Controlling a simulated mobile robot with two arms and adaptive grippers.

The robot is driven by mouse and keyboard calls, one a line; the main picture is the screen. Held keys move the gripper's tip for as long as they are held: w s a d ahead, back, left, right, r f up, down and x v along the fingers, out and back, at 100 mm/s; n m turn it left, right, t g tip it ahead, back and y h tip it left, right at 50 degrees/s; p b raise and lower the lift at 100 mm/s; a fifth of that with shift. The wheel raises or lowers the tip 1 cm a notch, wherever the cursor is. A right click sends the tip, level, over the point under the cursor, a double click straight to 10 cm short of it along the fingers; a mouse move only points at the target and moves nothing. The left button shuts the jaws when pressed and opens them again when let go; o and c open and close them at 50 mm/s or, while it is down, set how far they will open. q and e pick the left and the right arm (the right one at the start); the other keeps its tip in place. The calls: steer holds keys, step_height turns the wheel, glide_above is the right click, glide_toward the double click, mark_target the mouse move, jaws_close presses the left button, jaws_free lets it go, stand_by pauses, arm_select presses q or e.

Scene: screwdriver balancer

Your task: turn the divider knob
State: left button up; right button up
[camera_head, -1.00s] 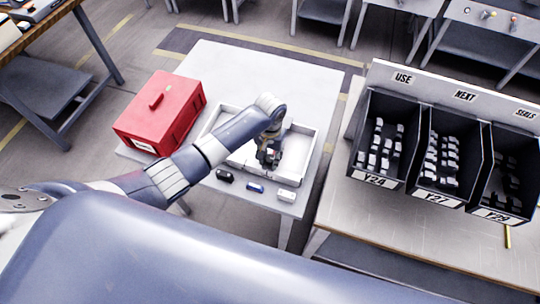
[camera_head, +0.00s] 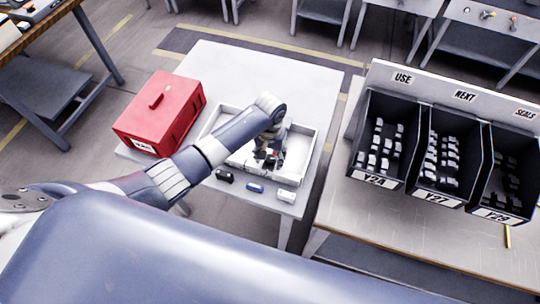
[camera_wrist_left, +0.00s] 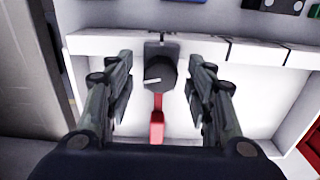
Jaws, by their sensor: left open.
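My left gripper (camera_wrist_left: 160,62) is open, one finger on each side of the knob, with visible gaps. In the head view my left gripper (camera_head: 268,158) is over the tray (camera_head: 305,143), and it mostly hides the knob. My right gripper is not in view.
A red box (camera_head: 158,113) stands left of the tray on the white table (camera_head: 222,62). Black, blue (camera_head: 255,187) and white (camera_head: 286,195) small items lie along the table's front. Black bins (camera_head: 385,140) of small parts stand on the bench at right.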

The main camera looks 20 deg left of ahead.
mark_target(270, 158)
arm_select(q)
step_height(270, 158, up, 12)
stand_by(0.6)
steer(key=shift+s+f, duration=0.1)
